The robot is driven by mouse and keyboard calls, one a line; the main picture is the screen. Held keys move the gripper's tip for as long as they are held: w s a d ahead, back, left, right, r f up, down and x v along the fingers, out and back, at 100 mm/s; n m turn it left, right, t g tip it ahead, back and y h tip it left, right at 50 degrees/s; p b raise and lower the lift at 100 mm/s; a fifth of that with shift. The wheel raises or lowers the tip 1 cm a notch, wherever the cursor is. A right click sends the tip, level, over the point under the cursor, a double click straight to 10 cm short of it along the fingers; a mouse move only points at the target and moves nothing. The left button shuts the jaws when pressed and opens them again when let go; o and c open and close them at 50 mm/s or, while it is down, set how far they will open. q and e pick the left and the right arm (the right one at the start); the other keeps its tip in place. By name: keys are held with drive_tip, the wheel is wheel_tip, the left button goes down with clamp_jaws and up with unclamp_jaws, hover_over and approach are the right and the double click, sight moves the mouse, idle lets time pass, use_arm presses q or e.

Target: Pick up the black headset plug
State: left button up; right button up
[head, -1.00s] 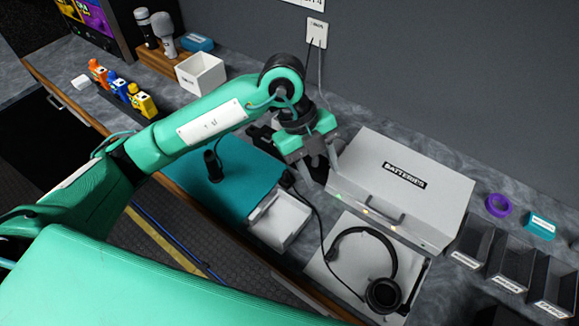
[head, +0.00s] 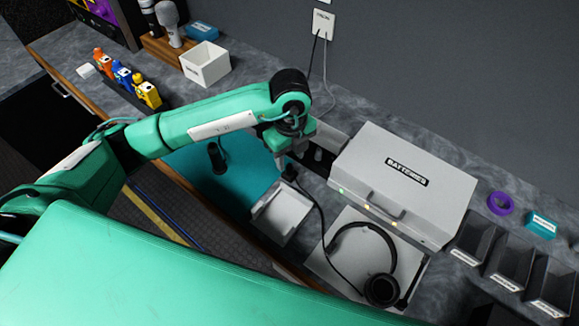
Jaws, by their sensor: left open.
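The black headset plug (head: 289,173) is at the upper end of the headset's black cable, near the edge of the teal mat and just above the small white tray (head: 283,213). The headset (head: 366,262) lies on a white pad in front of the batteries case. My left gripper (head: 283,160) points down over the plug, open and with nothing seen between its fingers. It is very close to the plug, but I cannot tell whether the fingers touch or surround it. My right gripper is not in view.
A white batteries case (head: 405,180) stands close to the right of the gripper. A black upright cylinder (head: 217,158) stands on the teal mat (head: 190,168). Open dark bins (head: 510,260) line the right side. A white box (head: 206,65) and coloured bottles (head: 122,75) stand at the left.

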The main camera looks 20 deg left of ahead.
sight(290, 165)
use_arm(q)
wheel_tip(290, 165, down, 4)
drive_tip(key=shift+w+a+r+p, duration=0.1)
drive_tip(key=shift+r+p, duration=0.05)
drive_tip(key=shift+p, duration=0.55)
drive_tip(key=shift+f, duration=0.5)
clamp_jaws()
drive_tip(key=shift+r, duration=0.1)
